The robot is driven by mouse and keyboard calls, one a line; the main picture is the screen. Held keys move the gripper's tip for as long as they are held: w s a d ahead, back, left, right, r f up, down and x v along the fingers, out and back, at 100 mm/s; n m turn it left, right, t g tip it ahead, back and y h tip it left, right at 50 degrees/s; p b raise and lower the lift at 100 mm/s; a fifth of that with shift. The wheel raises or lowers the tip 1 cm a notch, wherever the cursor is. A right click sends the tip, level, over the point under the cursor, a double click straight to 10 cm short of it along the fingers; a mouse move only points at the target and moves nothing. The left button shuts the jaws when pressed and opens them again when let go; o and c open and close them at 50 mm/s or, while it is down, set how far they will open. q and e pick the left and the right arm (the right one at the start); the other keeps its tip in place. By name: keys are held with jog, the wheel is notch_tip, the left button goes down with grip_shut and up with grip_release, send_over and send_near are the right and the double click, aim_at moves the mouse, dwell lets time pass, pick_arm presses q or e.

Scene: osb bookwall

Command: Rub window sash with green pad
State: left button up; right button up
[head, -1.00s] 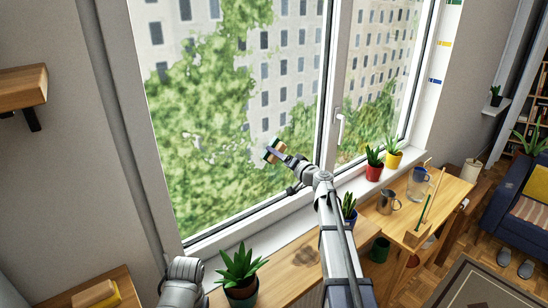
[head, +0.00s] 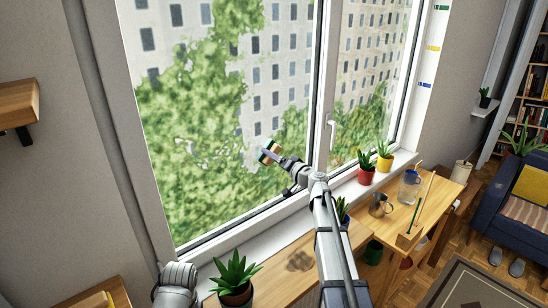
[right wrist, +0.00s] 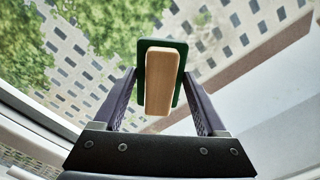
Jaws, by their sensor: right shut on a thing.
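The window sash (head: 318,90) is a tall white frame around large panes, with a handle (head: 329,128) on its middle upright. My right gripper (head: 275,157) is shut on the green pad (head: 267,150), in front of the lower right part of the left pane. In the right wrist view the gripper (right wrist: 162,95) has its fingers on either side of the pad's wooden back (right wrist: 160,82), with the green edge (right wrist: 181,60) showing around it. I cannot tell whether the pad touches the glass. My left arm shows at the bottom left, but its fingers are out of view.
A plant in a dark pot (head: 236,280) stands on the wooden surface below the window. A red pot (head: 366,175) and a yellow pot (head: 385,162) stand on the sill to the right. A metal mug (head: 380,205) and a glass jug (head: 409,187) stand on the desk. A wooden shelf (head: 18,102) juts out at left.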

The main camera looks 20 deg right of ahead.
aim_at(262, 158)
jog(key=shift+s+a, duration=0.3)
jog(key=shift+a, duration=0.5)
jog(key=shift+s+a, duration=0.3)
jog(key=shift+a, duration=0.5)
jog(key=shift+a, duration=0.15)
jog(key=shift+s+a, duration=0.3)
jog(key=shift+a, duration=0.5)
jog(key=shift+s+a, duration=0.25)
jog(key=shift+a, duration=0.55)
jog(key=shift+s+a, duration=0.35)
jog(key=shift+a, duration=0.55)
jog(key=shift+s+a, duration=0.35)
jog(key=shift+a, duration=0.5)
jog(key=shift+r+p, duration=0.85)
jog(key=shift+d, duration=0.15)
